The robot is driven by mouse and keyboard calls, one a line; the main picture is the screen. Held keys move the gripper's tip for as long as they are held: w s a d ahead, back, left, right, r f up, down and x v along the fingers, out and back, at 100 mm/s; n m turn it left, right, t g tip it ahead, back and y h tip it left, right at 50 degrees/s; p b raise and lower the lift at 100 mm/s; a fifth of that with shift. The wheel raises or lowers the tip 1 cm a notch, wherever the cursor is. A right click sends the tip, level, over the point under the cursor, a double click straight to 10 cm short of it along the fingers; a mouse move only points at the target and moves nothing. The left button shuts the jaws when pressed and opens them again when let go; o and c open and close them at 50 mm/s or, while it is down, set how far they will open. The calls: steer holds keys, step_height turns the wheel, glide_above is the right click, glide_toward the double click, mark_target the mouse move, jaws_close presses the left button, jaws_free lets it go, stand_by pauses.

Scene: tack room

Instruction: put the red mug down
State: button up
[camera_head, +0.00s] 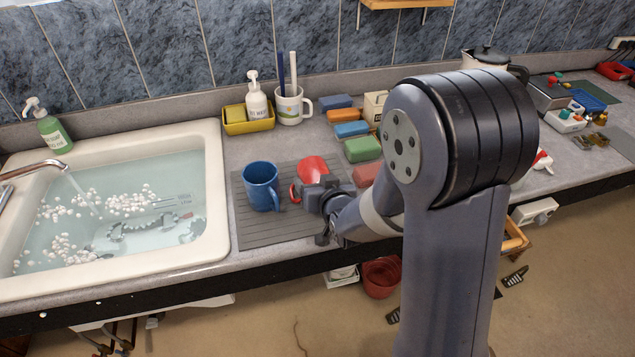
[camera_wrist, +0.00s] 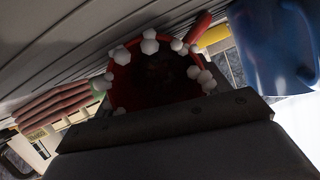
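The red mug (camera_head: 311,167) is over the ribbed grey drying mat (camera_head: 262,231), just right of the blue mug (camera_head: 261,187). In the wrist view, the red mug (camera_wrist: 117,82) shows its dark opening, with white foam beads around the rim. My gripper (camera_head: 322,193) is at the red mug and appears shut on it; its fingertips are hidden. The mug looks tilted. I cannot tell whether it touches the mat. The blue mug also shows close by in the wrist view (camera_wrist: 272,50).
A sink (camera_head: 215,190) with water and foam beads is at left. Behind the mat stand a yellow caddy (camera_head: 246,125) with a soap bottle and a white mug (camera_head: 291,108). Several coloured blocks (camera_head: 362,149) lie to the right. The mat's front part is clear.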

steer(key=o, duration=0.4)
steer(key=shift+o, duration=0.2)
steer(key=shift+r, duration=0.15)
steer(key=shift+b+v, duration=0.45)
steer(key=shift+v, duration=5.55)
steer(key=shift+w, duration=0.15)
steer(key=p+x, duration=0.1)
steer(key=x, duration=1)
steer(key=shift+w+a+f, duration=0.2)
steer(key=shift+w+f, duration=0.15)
steer(key=shift+f, duration=0.05)
